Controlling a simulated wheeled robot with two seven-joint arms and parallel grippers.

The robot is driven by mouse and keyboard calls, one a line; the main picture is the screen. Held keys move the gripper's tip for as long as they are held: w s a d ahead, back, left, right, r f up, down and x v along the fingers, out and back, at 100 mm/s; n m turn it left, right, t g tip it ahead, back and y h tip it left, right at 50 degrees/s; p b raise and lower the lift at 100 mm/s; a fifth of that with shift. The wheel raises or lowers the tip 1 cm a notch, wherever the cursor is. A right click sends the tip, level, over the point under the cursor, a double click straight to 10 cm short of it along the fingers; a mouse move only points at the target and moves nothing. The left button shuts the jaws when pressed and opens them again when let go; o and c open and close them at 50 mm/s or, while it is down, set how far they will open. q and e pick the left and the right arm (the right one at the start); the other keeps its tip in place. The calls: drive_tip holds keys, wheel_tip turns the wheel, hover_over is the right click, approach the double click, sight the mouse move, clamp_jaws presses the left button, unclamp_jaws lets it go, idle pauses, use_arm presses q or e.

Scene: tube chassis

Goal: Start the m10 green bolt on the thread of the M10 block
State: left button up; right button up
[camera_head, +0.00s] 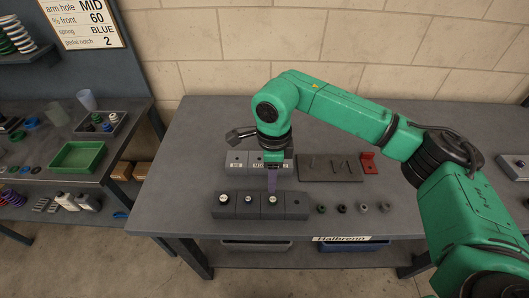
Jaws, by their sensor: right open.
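My right gripper (271,188) comes down from the green arm and points at the front row of dark blocks. A purplish part shows at its lower end. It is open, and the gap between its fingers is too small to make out. The front block row (260,208) carries small light round tops on several of its blocks. Behind it stands a lighter grey block row (237,161) with white labels, partly hidden by my gripper. The labels are too small to read, so I cannot tell which is the M10 block. I cannot make out a green bolt. My left gripper is out of view.
Several small round parts (342,208) lie in a line right of the front blocks. A dark plate (330,168) with thin pieces and a red bracket (368,163) stand behind them. The grey table (180,180) is clear at left. A side bench holds a green tray (80,157).

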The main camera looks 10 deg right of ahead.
sight(273, 199)
drive_tip(key=shift+w+d+f, duration=0.1)
drive_tip(key=shift+w+f, duration=0.1)
drive_tip(key=shift+w, duration=0.2)
drive_tip(key=s, duration=0.1)
drive_tip(key=s+b, duration=0.1)
drive_tip(key=shift+s+f, duration=0.2)
drive_tip(key=shift+s, duration=0.15)
drive_tip(key=shift+s+f+b, duration=0.3)
drive_tip(key=shift+f, duration=0.2)
drive_tip(key=shift+s+f+b, duration=0.25)
drive_tip(key=shift+f+b, duration=0.05)
drive_tip(key=shift+f, duration=0.2)
drive_tip(key=f+b, duration=0.1)
drive_tip(key=w+f+b, duration=0.1)
drive_tip(key=f, duration=0.1)
drive_tip(key=shift+w+f, duration=0.1)
drive_tip(key=shift+w, duration=0.1)
drive_tip(key=shift+f, duration=0.2)
drive_tip(key=shift+s+r, duration=0.1)
drive_tip(key=shift+s, duration=0.05)
drive_tip(key=shift+s+r, duration=0.1)
drive_tip(key=c, duration=0.4)
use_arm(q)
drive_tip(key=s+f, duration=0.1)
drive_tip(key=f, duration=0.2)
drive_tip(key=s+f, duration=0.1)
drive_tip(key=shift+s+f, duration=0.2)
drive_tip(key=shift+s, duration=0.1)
use_arm(e)
clamp_jaws()
